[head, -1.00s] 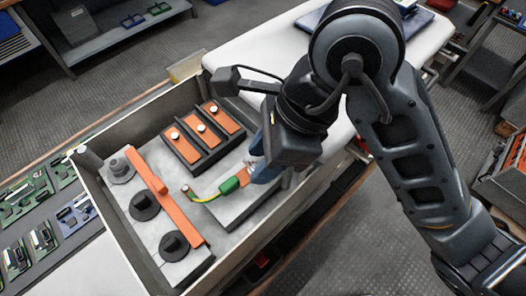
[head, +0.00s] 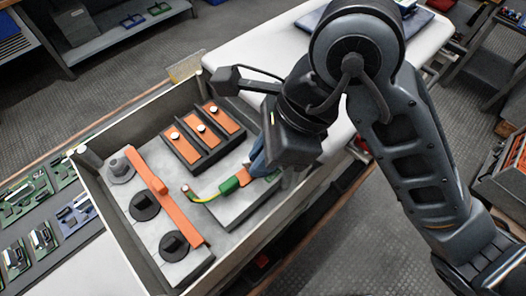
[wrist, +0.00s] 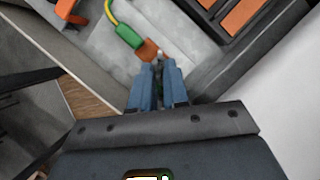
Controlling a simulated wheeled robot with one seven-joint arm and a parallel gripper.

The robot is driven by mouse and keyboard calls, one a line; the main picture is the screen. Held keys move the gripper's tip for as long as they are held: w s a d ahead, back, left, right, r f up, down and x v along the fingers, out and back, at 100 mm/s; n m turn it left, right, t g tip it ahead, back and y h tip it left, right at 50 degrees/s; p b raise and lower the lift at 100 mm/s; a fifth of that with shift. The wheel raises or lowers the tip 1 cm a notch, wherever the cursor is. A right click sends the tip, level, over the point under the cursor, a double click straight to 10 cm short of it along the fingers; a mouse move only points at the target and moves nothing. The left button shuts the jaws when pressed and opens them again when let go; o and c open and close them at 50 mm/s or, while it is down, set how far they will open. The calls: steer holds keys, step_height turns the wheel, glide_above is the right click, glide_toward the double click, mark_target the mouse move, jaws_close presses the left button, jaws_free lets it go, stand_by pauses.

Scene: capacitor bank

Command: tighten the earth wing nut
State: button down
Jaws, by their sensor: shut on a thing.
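A green-sleeved cable end (head: 229,186) with a yellow-green lead and a copper-orange lug (head: 244,176) lies on the grey block inside the open enclosure. The green sleeve (wrist: 129,35) and the lug (wrist: 148,50) also show in the wrist view. My gripper (wrist: 160,64) has its blue fingers close together at the lug's end, shut on a small pale metal piece, the wing nut (wrist: 160,56). The fingers hide most of the nut and its stud. In the head view, my gripper (head: 257,166) reaches down at the lug, partly hidden by my wrist.
The enclosure's walls (head: 98,127) surround the work area. An orange bar (head: 166,196) runs past black round terminals on the left. A black-framed block with orange strips (head: 203,137) stands behind the cable. Green circuit boards (head: 28,190) lie outside on the left.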

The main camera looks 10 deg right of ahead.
stand_by(0.8)
steer(key=c, duration=1.1)
jaws_free()
steer(key=shift+c, duration=0.2)
steer(key=v, duration=0.6)
steer(key=shift+d+r, duration=0.1)
steer(key=shift+r, duration=0.05)
steer(key=shift+d+r, duration=0.25)
steer(key=shift+r, duration=0.45)
steer(key=shift+a, duration=0.1)
